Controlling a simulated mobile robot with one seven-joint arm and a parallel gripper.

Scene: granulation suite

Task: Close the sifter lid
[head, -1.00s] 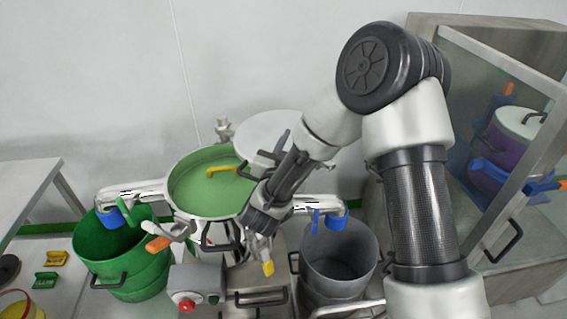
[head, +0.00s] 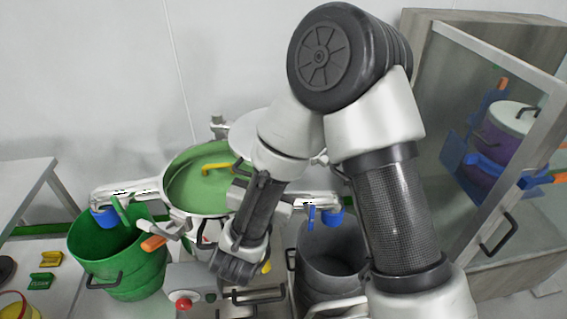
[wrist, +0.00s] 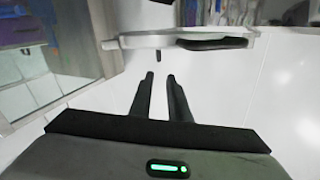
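The sifter (head: 182,190) is a round silver-rimmed vessel with a green inside and a yellow handle-like bar (head: 216,161). Its top is uncovered. A pale round disc (head: 245,130), apparently the lid, stands raised behind its right side, partly hidden by my arm.
A green bin (head: 118,260) stands at the left and a grey bin (head: 335,255) at the right. A control box with a red button (head: 183,304) is in front. A glass-fronted cabinet (head: 500,70) stands at the right. A pale table (head: 22,185) is at the left.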

